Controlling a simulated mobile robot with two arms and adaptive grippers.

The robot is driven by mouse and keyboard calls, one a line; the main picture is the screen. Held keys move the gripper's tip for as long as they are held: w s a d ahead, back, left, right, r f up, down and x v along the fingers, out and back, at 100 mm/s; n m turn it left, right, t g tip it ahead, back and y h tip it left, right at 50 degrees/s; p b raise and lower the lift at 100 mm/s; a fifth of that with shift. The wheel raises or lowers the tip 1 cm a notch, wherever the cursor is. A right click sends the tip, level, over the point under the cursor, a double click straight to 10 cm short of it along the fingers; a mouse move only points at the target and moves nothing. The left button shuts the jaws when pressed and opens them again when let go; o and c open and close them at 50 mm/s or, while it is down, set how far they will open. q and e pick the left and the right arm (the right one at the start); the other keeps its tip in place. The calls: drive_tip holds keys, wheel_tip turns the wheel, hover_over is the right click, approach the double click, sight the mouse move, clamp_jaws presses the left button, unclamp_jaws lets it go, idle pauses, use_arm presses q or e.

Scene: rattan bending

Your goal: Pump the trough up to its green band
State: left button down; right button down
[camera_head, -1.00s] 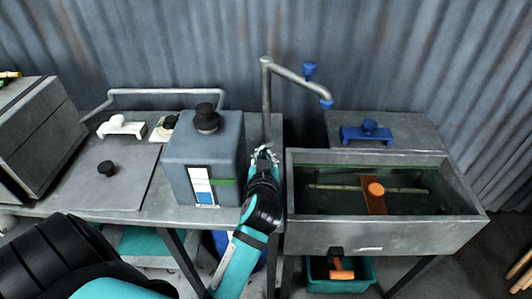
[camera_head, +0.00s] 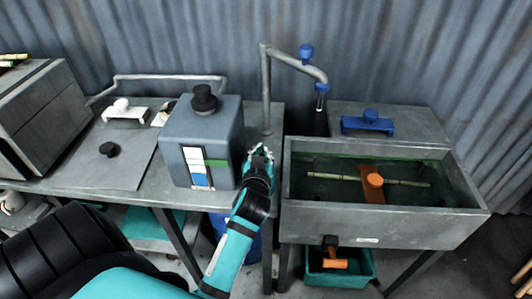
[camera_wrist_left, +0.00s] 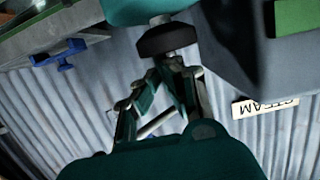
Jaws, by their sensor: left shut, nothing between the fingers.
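The grey trough (camera_head: 383,228) stands at the right with dark water in it. A green band (camera_head: 400,158) runs along its inner back wall. The water surface against the band is too dim to read. A bent grey pipe (camera_head: 266,90) rises beside the trough and has a blue knob (camera_head: 306,53) and a blue-tipped spout (camera_head: 321,87). A thin pale strip, perhaps water, hangs below the spout. My left gripper (camera_head: 260,151) is shut and empty between the grey tank and the trough, just in front of the pipe's foot. It also shows in the wrist view (camera_wrist_left: 166,65). My right gripper is not visible.
The grey tank (camera_head: 203,125) carries a black knob and a gauge with a green stripe, close left of my gripper. An orange clamp (camera_head: 372,186) holds a cane across the trough. A teal bin (camera_head: 340,272) sits below. A blue-handled piece (camera_head: 367,123) rests behind the trough.

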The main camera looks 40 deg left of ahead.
use_arm(q)
drive_tip(key=shift+a+f, duration=0.35)
drive_tip(key=shift+a, duration=0.3)
drive_tip(key=shift+d, duration=0.15)
wheel_tip(320, 180, up, 10)
drive_tip(key=shift+r, duration=0.2)
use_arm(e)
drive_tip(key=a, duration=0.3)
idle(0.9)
